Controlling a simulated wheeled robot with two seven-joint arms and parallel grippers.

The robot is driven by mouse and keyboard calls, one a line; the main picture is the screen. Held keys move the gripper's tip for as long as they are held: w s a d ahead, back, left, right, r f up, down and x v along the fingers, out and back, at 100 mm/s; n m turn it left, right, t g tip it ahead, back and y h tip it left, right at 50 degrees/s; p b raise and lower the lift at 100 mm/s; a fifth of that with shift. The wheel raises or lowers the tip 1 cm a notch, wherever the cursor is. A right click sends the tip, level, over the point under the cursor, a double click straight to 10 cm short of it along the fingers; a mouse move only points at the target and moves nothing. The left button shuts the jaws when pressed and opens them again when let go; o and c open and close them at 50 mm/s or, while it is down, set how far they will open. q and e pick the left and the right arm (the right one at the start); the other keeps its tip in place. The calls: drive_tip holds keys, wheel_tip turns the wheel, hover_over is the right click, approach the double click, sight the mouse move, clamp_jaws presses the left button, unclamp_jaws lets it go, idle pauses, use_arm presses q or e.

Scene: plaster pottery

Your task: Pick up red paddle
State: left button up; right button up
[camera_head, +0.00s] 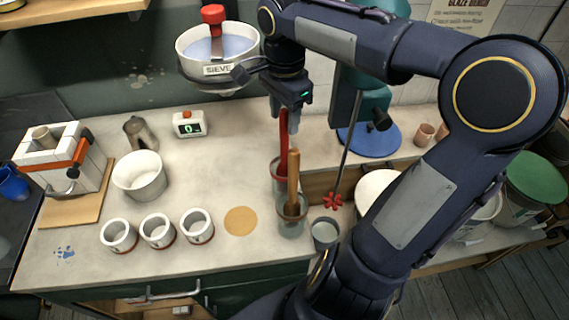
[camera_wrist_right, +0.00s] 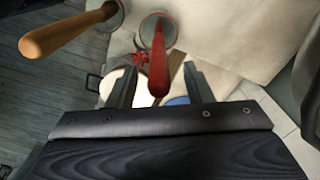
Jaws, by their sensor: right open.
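The red paddle (camera_head: 283,150) stands upright in a clear jar (camera_head: 277,182) near the front right of the worktop. My right gripper (camera_head: 287,118) is open at the top of its handle. In the right wrist view the red paddle (camera_wrist_right: 159,62) shows between the two fingers of the right gripper (camera_wrist_right: 160,84), with a gap on each side. A second paddle with a wooden handle (camera_head: 293,175) stands in another jar (camera_head: 290,215) just in front; it also shows at upper left in the right wrist view (camera_wrist_right: 65,32). My left gripper is out of view.
A sieve (camera_head: 219,70) on a stand is left of my right gripper. A mixer rod with a red head (camera_head: 333,203) hangs right of the jars. Three white cups (camera_head: 157,230) and a white bowl (camera_head: 140,178) stand left.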

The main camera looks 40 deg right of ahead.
drive_tip(key=shift+f, duration=1.05)
drive_tip(key=c, duration=1)
clamp_jaws()
drive_tip(key=shift+r, duration=0.15)
